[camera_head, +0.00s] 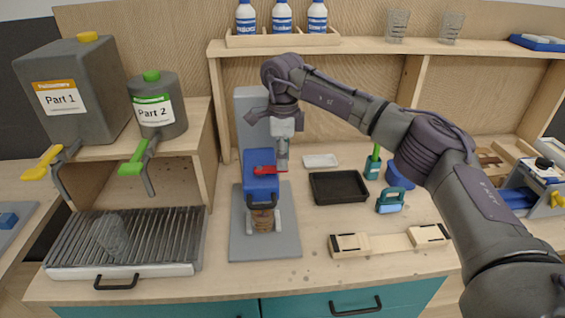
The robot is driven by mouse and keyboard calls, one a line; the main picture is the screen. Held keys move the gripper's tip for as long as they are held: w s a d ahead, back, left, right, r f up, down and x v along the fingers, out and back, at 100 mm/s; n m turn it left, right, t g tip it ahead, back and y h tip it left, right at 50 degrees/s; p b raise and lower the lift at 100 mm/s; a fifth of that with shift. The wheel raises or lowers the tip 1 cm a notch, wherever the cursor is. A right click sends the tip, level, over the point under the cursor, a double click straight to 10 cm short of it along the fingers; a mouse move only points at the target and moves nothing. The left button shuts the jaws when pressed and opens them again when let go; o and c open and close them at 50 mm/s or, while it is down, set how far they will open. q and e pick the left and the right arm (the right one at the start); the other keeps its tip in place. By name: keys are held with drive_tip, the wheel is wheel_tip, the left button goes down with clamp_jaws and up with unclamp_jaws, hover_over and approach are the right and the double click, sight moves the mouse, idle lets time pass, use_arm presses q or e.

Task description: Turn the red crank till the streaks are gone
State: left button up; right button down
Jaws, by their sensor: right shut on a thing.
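The red crank (264,170) is on the blue head (260,188) of a mixer with a grey column and base plate (236,247). My right gripper (283,162) points down at the right of the head and is shut on the crank's end. A brownish cup (262,219) is under the blue head, between pale holders. Its contents are hidden, so I cannot tell whether streaks show. My left gripper is not in view.
At the left, the Part 1 can (70,95) and Part 2 can (157,108) stand over a drip grate (165,225) with a clear cup lying on it. A black tray (337,187) and wooden clamp piece (388,241) lie right of the mixer.

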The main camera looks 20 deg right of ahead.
drive_tip(key=shift+w+d+n, duration=0.1)
drive_tip(key=shift+w+n, duration=0.4)
drive_tip(key=shift+n, duration=0.5)
drive_tip(key=shift+w+n, duration=0.5)
drive_tip(key=shift+n, duration=0.5)
drive_tip(key=c, duration=0.9)
unclamp_jaws()
wheel_tip(320, 180, up, 12)
